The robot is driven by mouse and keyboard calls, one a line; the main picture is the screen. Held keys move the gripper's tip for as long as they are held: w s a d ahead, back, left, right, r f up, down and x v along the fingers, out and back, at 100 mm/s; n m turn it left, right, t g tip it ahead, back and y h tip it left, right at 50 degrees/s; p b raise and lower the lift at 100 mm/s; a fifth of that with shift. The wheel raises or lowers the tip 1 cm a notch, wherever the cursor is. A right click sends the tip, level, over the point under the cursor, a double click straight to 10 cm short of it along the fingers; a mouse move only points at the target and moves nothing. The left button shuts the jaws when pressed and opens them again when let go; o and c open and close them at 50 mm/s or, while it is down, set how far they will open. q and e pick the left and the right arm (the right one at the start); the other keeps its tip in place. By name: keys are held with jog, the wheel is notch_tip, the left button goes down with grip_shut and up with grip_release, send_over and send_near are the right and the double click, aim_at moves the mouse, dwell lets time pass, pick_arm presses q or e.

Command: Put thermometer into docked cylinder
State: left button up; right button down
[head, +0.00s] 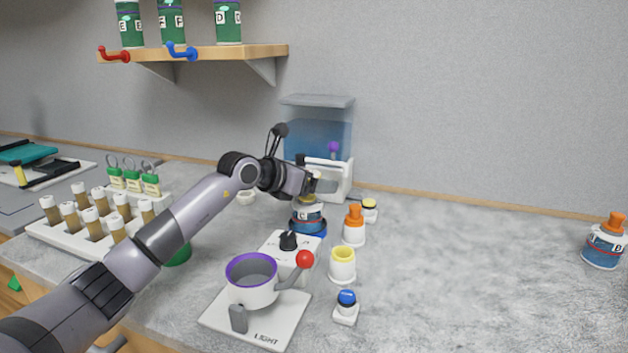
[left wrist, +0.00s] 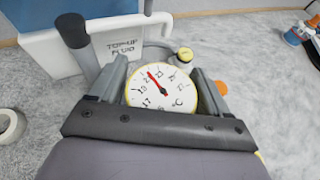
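The thermometer is a round white dial with a yellow rim and a red needle; its face (left wrist: 163,90) shows between the fingers of my left gripper (left wrist: 163,88) in the left wrist view. In the head view my left gripper (head: 320,184) is at the middle, just above a dark blue cylinder marked C (head: 308,217). The cylinder stands upright behind a white block with a black knob. The thermometer's stem is hidden, so I cannot tell whether it is inside the cylinder. My right gripper is not in view.
A clear blue tank (head: 318,130) stands close behind my gripper. An orange-capped bottle (head: 354,226), a yellow-rimmed cup (head: 342,264) and a purple-rimmed pot (head: 252,279) are in front. A vial rack (head: 75,240) is at left. The counter is clear at right, up to bottle B (head: 603,247).

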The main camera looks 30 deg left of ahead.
pick_arm(q)
jog(key=shift+o, duration=0.2)
jog(key=shift+r, duration=0.1)
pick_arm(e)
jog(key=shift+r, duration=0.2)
pick_arm(q)
jog(key=shift+r, duration=0.3)
jog(key=shift+s+a, duration=0.15)
jog(key=shift+s, duration=0.2)
jog(key=b+v, duration=0.2)
jog(key=v, duration=0.9)
jog(key=shift+r, duration=0.2)
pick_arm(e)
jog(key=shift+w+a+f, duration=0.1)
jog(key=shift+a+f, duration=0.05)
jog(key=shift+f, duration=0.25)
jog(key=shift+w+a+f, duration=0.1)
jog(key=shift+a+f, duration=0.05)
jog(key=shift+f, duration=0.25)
pick_arm(q)
jog(key=shift+s, duration=0.1)
